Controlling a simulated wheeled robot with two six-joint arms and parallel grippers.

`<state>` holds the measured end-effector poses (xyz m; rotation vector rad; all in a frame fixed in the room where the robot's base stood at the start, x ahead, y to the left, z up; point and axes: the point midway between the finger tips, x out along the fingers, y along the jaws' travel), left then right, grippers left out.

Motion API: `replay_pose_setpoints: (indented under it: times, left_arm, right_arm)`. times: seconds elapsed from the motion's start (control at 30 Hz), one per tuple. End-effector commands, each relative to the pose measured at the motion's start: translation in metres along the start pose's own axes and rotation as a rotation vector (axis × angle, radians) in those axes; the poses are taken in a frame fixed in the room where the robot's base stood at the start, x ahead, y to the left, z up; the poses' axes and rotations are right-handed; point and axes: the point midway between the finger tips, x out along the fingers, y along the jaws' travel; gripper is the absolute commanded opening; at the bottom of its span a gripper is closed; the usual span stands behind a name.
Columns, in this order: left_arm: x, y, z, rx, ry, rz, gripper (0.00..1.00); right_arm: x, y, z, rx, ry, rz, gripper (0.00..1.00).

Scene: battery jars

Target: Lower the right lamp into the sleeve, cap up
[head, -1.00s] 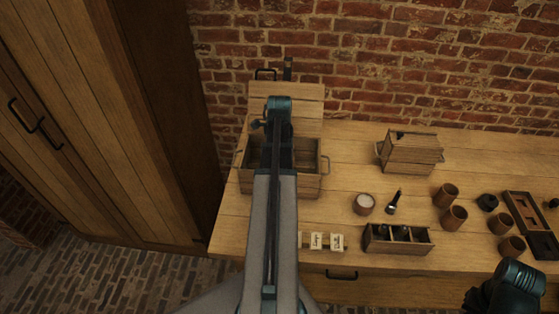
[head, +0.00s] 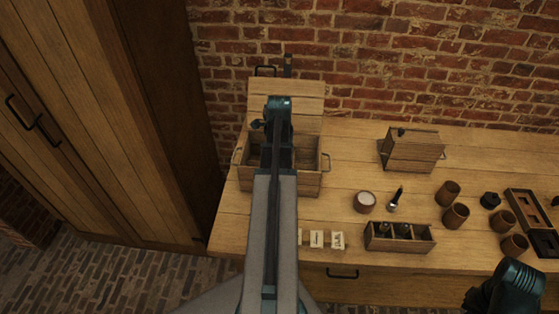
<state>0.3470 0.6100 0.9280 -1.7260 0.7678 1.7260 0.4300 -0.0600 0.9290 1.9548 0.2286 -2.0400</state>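A small dark lamp-like torch (head: 396,198) with a pale end is on the table beside a round pot. A wooden holder (head: 400,244) with compartments stands in front of it, with dark slim items inside. I cannot tell which of these is the right lamp or the sleeve. My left arm reaches over the open wooden box (head: 308,180); its wrist (head: 279,104) shows, but the fingers are hidden or too dark to read. My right arm's teal end (head: 512,285) is at the lower right, in front of the table; its fingers cannot be made out.
Several brown cups (head: 455,216) and a dark slotted tray (head: 528,214) stand at the right. A small wooden chest (head: 412,151) is at the back. A pot with a white top (head: 364,202) and labelled blocks (head: 337,240) are nearer.

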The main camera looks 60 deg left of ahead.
Motion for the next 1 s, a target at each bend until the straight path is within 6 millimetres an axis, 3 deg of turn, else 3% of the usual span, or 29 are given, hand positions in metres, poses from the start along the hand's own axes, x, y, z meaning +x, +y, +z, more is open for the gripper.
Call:
replay_pose_setpoints:
  times: [0.47,0.5,0.67,1.0]
  left_arm:
    - [0.0039,0.0,0.0,0.0,0.0,0.0,0.0]
    - [0.0039,0.0,0.0,0.0,0.0,0.0,0.34]
    - [0.0039,0.0,0.0,0.0,0.0,0.0,0.63]
    - [0.003,0.0,0.0,0.0,0.0,0.0,0.64]
  right_arm:
    - [0.0038,-0.0004,-0.0002,0.0,0.0,0.0,0.0]
    - [0.0038,-0.0004,-0.0002,0.0,0.0,0.0,0.0]
    - [0.0038,-0.0004,-0.0002,0.0,0.0,0.0,0.0]
    - [0.003,-0.0003,-0.0002,0.0,0.0,0.0,0.0]
